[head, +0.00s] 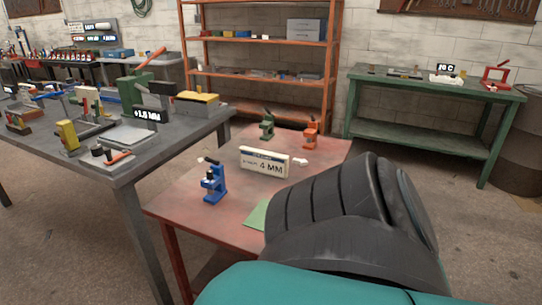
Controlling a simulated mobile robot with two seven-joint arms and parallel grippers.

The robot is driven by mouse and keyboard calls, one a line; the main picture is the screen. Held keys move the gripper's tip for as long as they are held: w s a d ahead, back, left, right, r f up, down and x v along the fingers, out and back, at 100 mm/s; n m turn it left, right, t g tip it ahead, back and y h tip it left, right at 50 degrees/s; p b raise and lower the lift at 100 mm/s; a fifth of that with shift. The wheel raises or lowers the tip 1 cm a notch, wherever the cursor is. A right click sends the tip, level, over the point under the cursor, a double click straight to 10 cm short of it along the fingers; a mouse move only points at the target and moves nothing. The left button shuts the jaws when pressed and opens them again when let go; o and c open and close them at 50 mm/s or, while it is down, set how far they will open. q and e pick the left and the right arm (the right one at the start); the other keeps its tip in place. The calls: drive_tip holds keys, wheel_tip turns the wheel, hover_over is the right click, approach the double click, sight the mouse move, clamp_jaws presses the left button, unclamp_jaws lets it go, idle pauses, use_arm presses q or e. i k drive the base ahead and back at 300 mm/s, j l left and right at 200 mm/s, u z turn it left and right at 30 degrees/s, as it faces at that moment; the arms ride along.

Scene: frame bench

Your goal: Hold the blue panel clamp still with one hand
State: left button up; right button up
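The blue panel clamp (216,190) stands upright near the left edge of the red table (180,205). A small dark and white piece shows at its top. Nothing of mine touches the clamp in this view. Neither of my grippers can be seen. A large black and teal part of my own arm fills the lower right and hides the table's right front part.
A sign reading 4 MM (265,162) stands behind the clamp, with a green clamp (267,126) and an orange clamp (311,132) farther back. A green sheet (257,215) lies at the front. A cluttered grey bench (150,158) stands close on the left.

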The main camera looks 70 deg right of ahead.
sight(210, 175)
drive_tip(key=i+z, duration=0.15)
drive_tip(key=z, duration=0.3)
drive_tip(key=i+z, duration=0.2)
drive_tip(key=z, duration=0.25)
drive_tip(key=i+j+z, duration=0.15)
drive_tip(key=z, duration=0.3)
